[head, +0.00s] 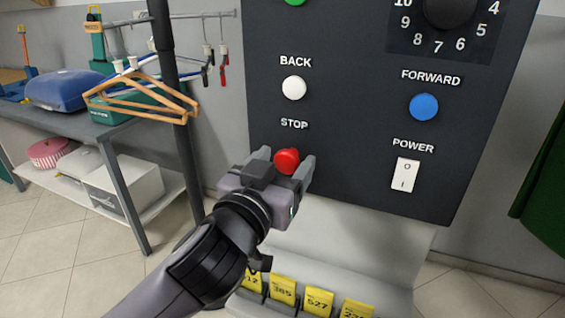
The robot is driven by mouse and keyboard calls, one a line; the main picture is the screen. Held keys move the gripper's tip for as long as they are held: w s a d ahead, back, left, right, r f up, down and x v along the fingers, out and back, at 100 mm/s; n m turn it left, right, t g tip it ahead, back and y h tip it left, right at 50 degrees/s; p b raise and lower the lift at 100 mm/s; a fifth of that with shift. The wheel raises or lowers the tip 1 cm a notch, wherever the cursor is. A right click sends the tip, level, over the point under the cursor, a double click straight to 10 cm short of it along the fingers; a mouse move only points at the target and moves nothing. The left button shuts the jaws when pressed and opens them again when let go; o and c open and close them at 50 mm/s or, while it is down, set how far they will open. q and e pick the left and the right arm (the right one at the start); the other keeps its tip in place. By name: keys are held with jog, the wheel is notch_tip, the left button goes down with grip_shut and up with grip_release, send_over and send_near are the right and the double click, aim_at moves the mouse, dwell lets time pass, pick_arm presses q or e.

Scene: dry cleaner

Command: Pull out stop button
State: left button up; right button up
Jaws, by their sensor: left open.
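The red stop button (287,160) sits on the dark control panel (345,150), under the white STOP label. My left gripper (288,163) is at the button, with its two fingers open to the left and right of it. The button shows between the fingers. I cannot tell whether either finger touches it. My right gripper is not in this view.
On the same panel are a white BACK button (294,88), a blue FORWARD button (424,107), a white POWER switch (405,174) and a dial (449,8). Yellow number tags (319,301) stand below. A table (95,130) and wooden hangers (140,98) are at left.

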pick_arm(q)
grip_shut()
jog(key=shift+p+v, duration=0.4)
jog(key=shift+v, duration=0.4)
jog(key=shift+f, duration=0.1)
grip_release()
jog(key=shift+s, duration=0.1)
jog(key=shift+a, duration=0.1)
